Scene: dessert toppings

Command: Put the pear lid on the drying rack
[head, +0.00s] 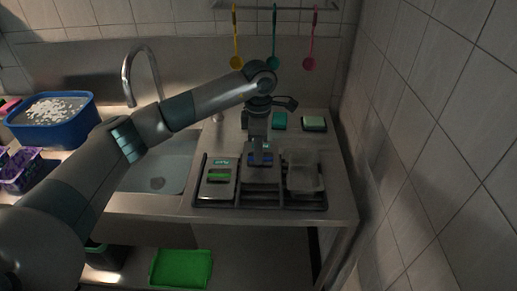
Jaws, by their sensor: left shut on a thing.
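The dark drying rack (255,206) stands on the steel counter to the right of the sink. My left gripper (262,158) points down over the rack's middle section and is shut on the blue handle of a grey lid (261,175). The gripper hides part of this lid, and I cannot tell whether the lid touches the rack. A second grey lid (218,190) with a green handle is in the rack's left section. No pear marking is readable on either lid. My right gripper is out of view.
A clear container (303,173) fills the rack's right section. Two sponges, teal (279,121) and pale green (314,123), lie behind. The sink (157,180) and faucet (143,60) are left, near a blue tub (55,112). A tiled wall (430,140) bounds the right.

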